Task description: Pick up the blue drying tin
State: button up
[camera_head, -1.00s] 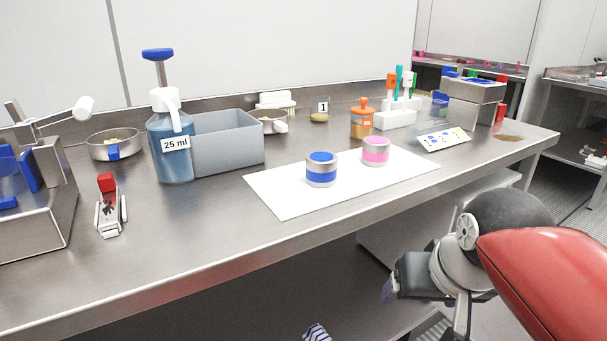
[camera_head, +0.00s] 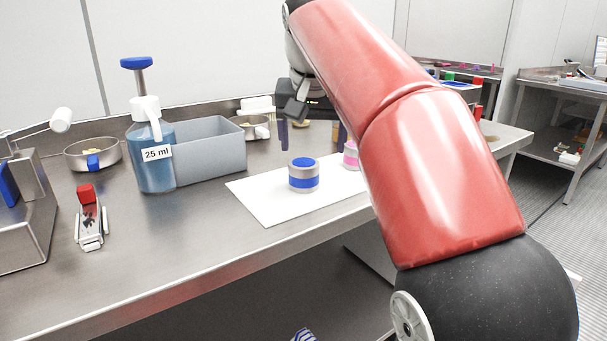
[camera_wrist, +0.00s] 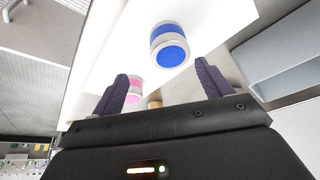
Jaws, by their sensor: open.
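The blue drying tin (camera_head: 304,175), a short silver tin with a blue lid and blue band, stands upright on a white sheet (camera_head: 262,203). In the wrist view the blue tin (camera_wrist: 170,47) is at the top centre, beyond the fingertips and apart from them. My gripper (camera_wrist: 163,72) is open and empty, its two dark fingers spread. In the head view my gripper (camera_head: 290,133) hangs above the bench, behind and above the blue tin. A similar pink tin (camera_head: 351,155) is partly hidden by my arm; it also shows in the wrist view (camera_wrist: 134,88).
A metal bowl (camera_head: 93,155) and a red-topped clamp (camera_head: 89,218) are farther left. The bench front is clear. My arm hides the right side.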

aim_at(304, 162)
jog(key=shift+w+a+r, duration=0.15)
jog(key=shift+a, duration=0.4)
jog(key=shift+w+a+f, duration=0.1)
jog(key=shift+a+f, duration=0.05)
jog(key=shift+f, duration=0.05)
jog(key=b+x, duration=0.1)
jog(key=x, duration=0.6)
jog(key=shift+a+f+b, duration=0.1)
jog(key=shift+f+b, duration=0.05)
jog(key=shift+b, duration=0.25)
jog(key=c, duration=1.1)
